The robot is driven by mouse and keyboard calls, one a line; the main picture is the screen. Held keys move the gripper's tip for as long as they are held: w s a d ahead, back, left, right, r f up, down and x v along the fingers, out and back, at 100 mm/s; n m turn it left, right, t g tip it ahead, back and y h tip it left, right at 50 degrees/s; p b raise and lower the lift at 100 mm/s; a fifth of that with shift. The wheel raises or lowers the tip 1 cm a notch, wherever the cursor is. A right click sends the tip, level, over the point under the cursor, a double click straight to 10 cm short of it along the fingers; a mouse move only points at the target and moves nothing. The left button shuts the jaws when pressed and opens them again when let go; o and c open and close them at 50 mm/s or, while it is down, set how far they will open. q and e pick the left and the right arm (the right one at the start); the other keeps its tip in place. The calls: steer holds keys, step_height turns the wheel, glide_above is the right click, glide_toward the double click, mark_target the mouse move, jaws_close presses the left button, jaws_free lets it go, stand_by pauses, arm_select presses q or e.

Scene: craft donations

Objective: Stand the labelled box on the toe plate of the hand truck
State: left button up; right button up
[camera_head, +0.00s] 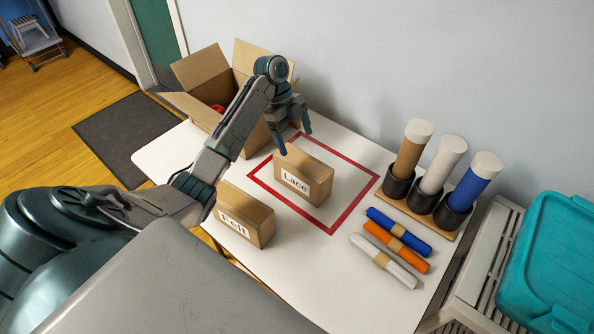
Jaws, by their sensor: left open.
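A brown box labelled "Lace" (304,178) stands upright inside a red square outline (354,205) on the white table. A second brown box labelled "Felt" (250,219) stands at the table's near left, outside the outline, partly covered by my left arm. My left gripper (296,141) is open and empty, with its fingers pointing down just behind and above the Lace box. I cannot tell whether it touches the box. My right gripper is out of view.
An open cardboard box (205,75) stands at the table's back left. A rack with several tubes (432,175) and rolled bundles (393,247) lie on the right. A teal bin (550,260) is beyond. A dark mat (128,138) lies on the floor.

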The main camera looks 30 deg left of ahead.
mark_target(302, 161)
arm_select(q)
steer(key=shift+d+f, duration=0.25)
steer(key=shift+d, duration=0.05)
steer(key=shift+w+d+f, duration=0.1)
steer(key=shift+d+f, duration=0.75)
steer(key=shift+f, duration=0.15)
steer(key=shift+x, duration=1.1)
steer(key=p+x, duration=0.2)
steer(key=x, duration=0.1)
steer(key=a+x, duration=0.1)
steer(key=x, duration=0.1)
steer(key=shift+s+f+p, duration=0.15)
steer(key=shift+s+p, duration=0.15)
steer(key=shift+p, duration=0.1)
steer(key=shift+f, duration=0.4)
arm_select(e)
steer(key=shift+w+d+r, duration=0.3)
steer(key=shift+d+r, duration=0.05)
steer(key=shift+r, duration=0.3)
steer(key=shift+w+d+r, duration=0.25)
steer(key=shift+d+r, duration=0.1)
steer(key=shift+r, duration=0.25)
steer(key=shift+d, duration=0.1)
arm_select(q)
steer(key=shift+f, duration=0.2)
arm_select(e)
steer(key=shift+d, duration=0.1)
